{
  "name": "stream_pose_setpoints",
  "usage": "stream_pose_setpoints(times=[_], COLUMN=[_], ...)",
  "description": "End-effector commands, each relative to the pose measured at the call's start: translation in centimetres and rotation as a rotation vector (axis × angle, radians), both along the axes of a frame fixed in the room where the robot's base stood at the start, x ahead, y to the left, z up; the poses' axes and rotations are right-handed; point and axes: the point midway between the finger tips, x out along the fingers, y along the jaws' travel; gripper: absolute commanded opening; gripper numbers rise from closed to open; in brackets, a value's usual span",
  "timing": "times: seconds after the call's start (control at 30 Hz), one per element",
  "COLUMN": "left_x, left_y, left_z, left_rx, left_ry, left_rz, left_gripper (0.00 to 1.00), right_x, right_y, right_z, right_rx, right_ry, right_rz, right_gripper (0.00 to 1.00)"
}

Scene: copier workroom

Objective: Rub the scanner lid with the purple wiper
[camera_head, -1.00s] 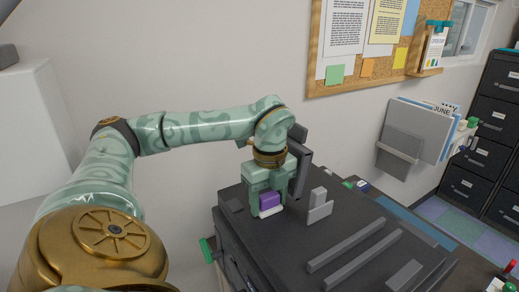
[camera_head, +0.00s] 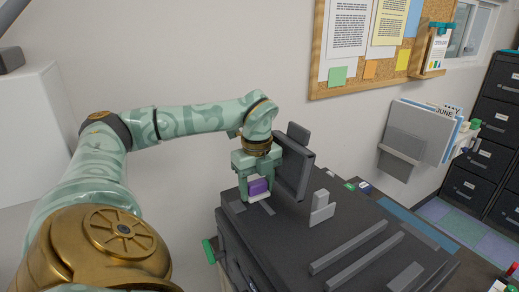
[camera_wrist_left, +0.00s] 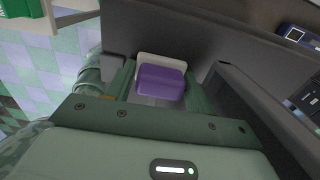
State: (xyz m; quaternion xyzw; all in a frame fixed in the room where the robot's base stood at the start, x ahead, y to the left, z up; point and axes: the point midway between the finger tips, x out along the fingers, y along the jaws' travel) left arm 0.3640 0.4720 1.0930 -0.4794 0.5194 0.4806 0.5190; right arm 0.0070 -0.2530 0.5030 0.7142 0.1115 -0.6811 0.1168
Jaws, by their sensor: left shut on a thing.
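The purple wiper (camera_head: 259,187) has a purple grip on a pale pad. It also shows in the left wrist view (camera_wrist_left: 160,82). My left gripper (camera_head: 257,191) is shut on its purple grip, with a green finger on each side. The wiper is at the far left part of the dark copier top (camera_head: 345,240), which seems to be the scanner lid. The pale pad is at or just above this surface; I cannot tell whether it touches. My right gripper is not in view.
A dark upright panel (camera_head: 294,165) stands close to the right of my left gripper. A small grey upright piece (camera_head: 320,207) and raised grey strips (camera_head: 348,247) are on the copier top. A wall holder (camera_head: 400,155) with papers and black drawers (camera_head: 492,150) are farther right.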

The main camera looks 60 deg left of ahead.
Motion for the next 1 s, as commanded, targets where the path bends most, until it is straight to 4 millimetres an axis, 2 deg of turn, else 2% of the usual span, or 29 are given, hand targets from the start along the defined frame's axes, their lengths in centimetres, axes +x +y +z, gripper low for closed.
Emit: stream_pose_setpoints(times=[0.13,0.4,0.5,0.8,1.0], left_x=[-0.1,-0.5,-0.5,-0.5,-0.5], left_y=[-0.9,-5.6,-6.4,-6.5,-6.5], left_z=[0.0,0.1,0.0,-0.1,0.9], left_rx=[-0.001,-0.003,-0.001,0.0,-0.001], left_ry=[0.001,0.002,0.001,0.002,0.0], left_rz=[-0.004,-0.005,-0.003,0.0,0.0], left_gripper=[0.35,0.35,0.35,0.35,0.35], right_x=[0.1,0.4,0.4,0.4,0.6], right_y=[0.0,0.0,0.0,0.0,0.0], right_z=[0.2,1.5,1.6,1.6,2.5], right_rx=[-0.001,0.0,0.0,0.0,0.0], right_ry=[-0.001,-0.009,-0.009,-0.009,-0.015], right_rz=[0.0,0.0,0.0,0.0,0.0], right_gripper=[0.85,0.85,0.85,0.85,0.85])
